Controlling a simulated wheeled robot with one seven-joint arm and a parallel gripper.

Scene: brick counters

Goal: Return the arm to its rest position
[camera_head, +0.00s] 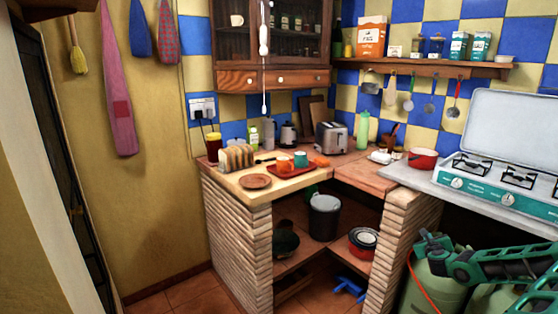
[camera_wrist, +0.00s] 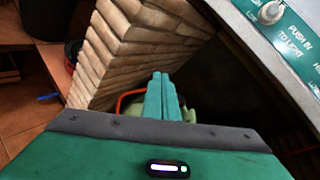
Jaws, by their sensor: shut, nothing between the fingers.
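My gripper (camera_wrist: 162,97) shows in the wrist view with its two green fingers pressed together and nothing between them. It points down towards a green gas bottle with an orange hose, between the brick pillar and the stove. In the head view, my green and black arm reaches in from the right edge at the lower right, in front of the gas bottles (camera_head: 427,287) and below the stove. I cannot tell my fingertips apart in the head view.
The brick pillar (camera_wrist: 125,50) stands close to my gripper on the left. The stove (camera_head: 505,185) with its open lid is above right. The wooden counter (camera_head: 225,180) holds a toaster (camera_head: 331,138), bread and cups. Open tiled floor lies at the lower left.

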